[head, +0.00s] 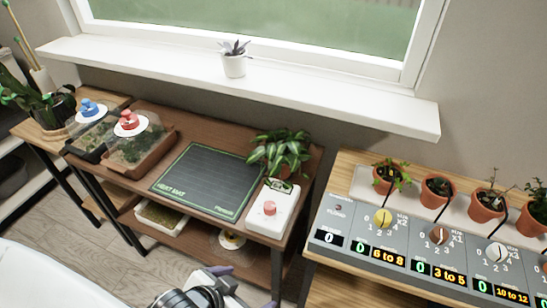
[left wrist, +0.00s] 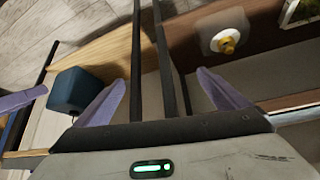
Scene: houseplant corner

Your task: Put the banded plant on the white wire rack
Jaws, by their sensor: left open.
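No plant shows a band that I can make out. A bushy green plant (head: 282,150) stands at the right back of the brown table, its pot mostly hidden by leaves. A small purple-leaved plant in a white pot (head: 234,66) stands on the windowsill. A dark-leaved plant (head: 52,108) stands at the far left. I cannot clearly make out a white wire rack. My left gripper (head: 238,272) is low in front of the brown table. In the left wrist view the left gripper (left wrist: 165,88) is open, with dark table legs showing between its purple fingers.
A heat mat (head: 208,181) and a white box with a red knob (head: 270,208) lie on the brown table (head: 190,138). Covered trays (head: 140,140) stand at its left. The right table holds several terracotta pots (head: 388,181) and a dial panel (head: 410,238). A blue block (left wrist: 76,92) shows below.

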